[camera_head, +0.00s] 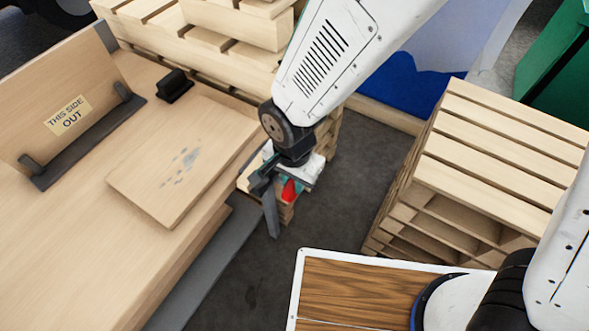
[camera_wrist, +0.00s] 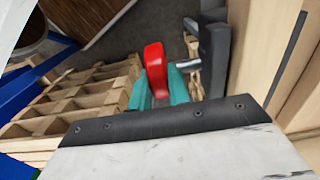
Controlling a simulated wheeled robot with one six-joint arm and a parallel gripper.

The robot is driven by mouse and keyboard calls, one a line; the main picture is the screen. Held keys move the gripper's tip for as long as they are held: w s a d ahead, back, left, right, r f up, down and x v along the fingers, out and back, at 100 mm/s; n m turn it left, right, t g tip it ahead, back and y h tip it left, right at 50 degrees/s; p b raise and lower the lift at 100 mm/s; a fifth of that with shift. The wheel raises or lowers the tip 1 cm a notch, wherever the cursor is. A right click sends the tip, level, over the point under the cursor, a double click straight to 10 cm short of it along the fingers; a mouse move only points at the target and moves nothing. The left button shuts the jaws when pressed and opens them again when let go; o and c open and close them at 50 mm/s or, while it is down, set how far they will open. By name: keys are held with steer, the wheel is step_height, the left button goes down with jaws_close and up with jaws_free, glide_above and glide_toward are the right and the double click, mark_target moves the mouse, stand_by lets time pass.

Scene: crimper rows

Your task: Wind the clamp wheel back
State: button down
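The red clamp wheel (camera_head: 290,190) is at the bench's edge, partly hidden by my arm in the head view. It also shows in the wrist view (camera_wrist: 155,62), where a short grey rod joins it to the dark grey clamp body (camera_wrist: 213,58). In the head view the clamp's grey post (camera_head: 271,215) hangs beside the bench. My gripper (camera_wrist: 159,90) has teal fingers, one on each side of the wheel. I see no gap between the fingers and the wheel, so it looks shut on it. The far side of the wheel is hidden.
The wooden bench (camera_head: 60,235) holds a loose board (camera_head: 145,190), a small black block (camera_head: 174,84) and an upright panel labelled "THIS SIDE OUT" (camera_head: 45,135). Stacked pallets stand behind (camera_head: 215,40) and at right (camera_head: 500,150). Dark floor (camera_head: 345,190) lies clear between.

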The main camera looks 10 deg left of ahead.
steer(key=shift+t, duration=0.3)
